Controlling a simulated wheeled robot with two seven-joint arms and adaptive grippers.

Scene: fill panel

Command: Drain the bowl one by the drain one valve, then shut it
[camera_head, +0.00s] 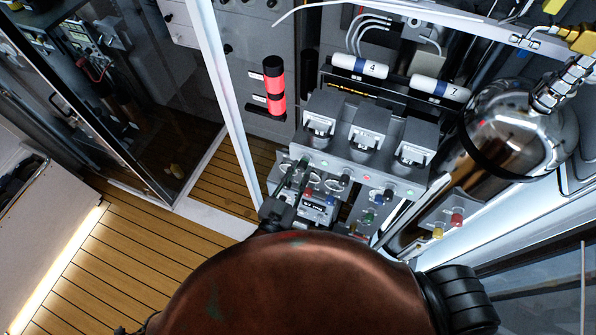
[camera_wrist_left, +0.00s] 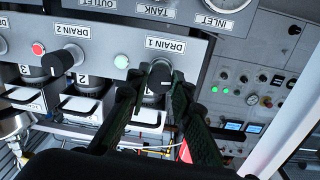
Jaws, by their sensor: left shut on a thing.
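In the left wrist view, the drain one valve (camera_wrist_left: 160,72) is a dark knob under the label DRAIN 1. My left gripper (camera_wrist_left: 161,82) has its two dark fingers on either side of this knob and is shut on it. Bowl one (camera_wrist_left: 151,98), marked 1, is below the knob and partly hidden by the fingers. Its liquid level cannot be made out. In the head view my left gripper (camera_head: 287,190) is at the left front of the panel, small and dark; the knob cannot be told apart there. My right gripper is not in view.
In the wrist view, the drain two knob (camera_wrist_left: 62,61) stands left, with a green light (camera_wrist_left: 121,61) between the knobs and a red light (camera_wrist_left: 38,48) farther left. A gauge (camera_wrist_left: 222,3) is above. In the head view, a red-banded black cylinder (camera_head: 274,86) and shiny tank (camera_head: 520,130) flank the panel.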

